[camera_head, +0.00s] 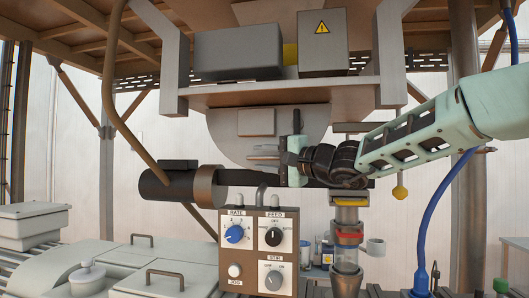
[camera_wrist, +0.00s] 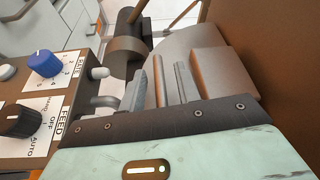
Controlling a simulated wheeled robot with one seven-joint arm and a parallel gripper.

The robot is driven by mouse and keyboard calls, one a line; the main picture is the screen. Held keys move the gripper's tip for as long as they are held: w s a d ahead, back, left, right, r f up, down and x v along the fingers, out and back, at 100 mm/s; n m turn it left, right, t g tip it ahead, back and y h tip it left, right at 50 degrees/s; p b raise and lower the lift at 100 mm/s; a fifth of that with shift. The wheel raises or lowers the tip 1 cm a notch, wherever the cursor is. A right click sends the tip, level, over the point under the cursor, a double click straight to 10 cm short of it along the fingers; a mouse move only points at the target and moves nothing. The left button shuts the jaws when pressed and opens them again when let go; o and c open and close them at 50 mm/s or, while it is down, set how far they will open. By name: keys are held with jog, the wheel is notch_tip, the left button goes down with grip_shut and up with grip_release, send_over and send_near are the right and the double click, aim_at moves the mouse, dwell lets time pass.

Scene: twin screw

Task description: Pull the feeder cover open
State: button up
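A grey rounded plate (camera_head: 229,137) with a raised block (camera_head: 256,122) hangs under the machine's overhead frame. It may be the feeder cover, but I cannot tell for sure. The plate (camera_wrist: 190,45) and block (camera_wrist: 222,70) also show in the wrist view. My gripper (camera_head: 262,152) points left in front of the plate's lower part, below the block. In the wrist view my gripper (camera_wrist: 170,80) has its two fingers slightly apart, with nothing visible held between them. I cannot tell whether the fingers touch the plate.
A control box (camera_head: 254,252) with knobs stands below my gripper. A dark horizontal cylinder (camera_head: 168,186) lies behind it to the left. A metal column with a clear section (camera_head: 346,240) stands to the right. Covered bins (camera_head: 140,265) are lower left.

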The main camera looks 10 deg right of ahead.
grip_shut()
jog(key=shift+a+f+b, duration=0.1)
jog(key=shift+f+b, duration=0.1)
jog(key=shift+b, duration=0.3)
